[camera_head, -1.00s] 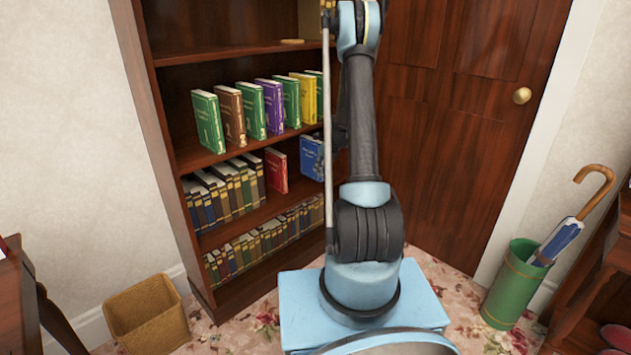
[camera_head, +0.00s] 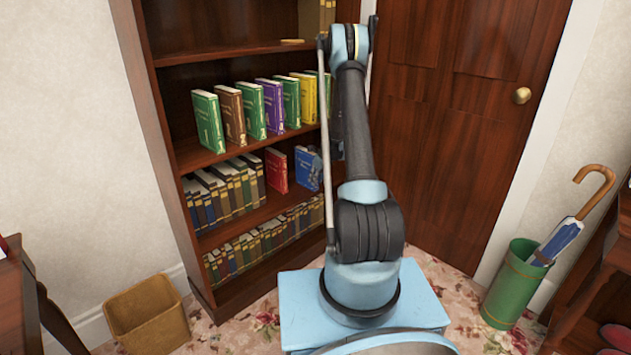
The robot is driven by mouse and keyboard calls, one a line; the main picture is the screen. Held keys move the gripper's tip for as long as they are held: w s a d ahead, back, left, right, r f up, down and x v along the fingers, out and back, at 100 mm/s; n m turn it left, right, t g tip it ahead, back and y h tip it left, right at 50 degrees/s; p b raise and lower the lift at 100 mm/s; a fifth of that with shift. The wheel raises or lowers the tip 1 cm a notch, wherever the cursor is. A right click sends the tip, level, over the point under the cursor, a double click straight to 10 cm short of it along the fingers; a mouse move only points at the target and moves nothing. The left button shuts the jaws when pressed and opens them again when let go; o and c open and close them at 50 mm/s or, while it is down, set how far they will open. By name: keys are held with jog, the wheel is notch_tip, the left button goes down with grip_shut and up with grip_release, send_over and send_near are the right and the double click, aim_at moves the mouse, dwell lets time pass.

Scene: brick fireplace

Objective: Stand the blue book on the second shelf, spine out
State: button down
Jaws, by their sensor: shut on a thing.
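The blue book (camera_head: 303,172) is upright on or just above the second shelf (camera_head: 272,208) from the bottom, just right of the red book (camera_head: 276,170). Its broad cover shows. I cannot tell whether its lower edge touches the board. My gripper (camera_head: 316,162) is only partly visible as a small grey shape at the book's right side, shut on it. My arm hides the rest of the gripper and the shelf's right end.
Several dark books (camera_head: 220,195) fill the left of that shelf. A row of coloured books (camera_head: 262,108) stands on the shelf above. A wicker basket (camera_head: 147,313) sits on the floor at left, and a green umbrella stand (camera_head: 514,285) at right, near the door (camera_head: 450,130).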

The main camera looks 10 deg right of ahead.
jog(key=c, duration=1.3)
grip_release()
jog(key=v, duration=0.7)
jog(key=shift+r, duration=0.3)
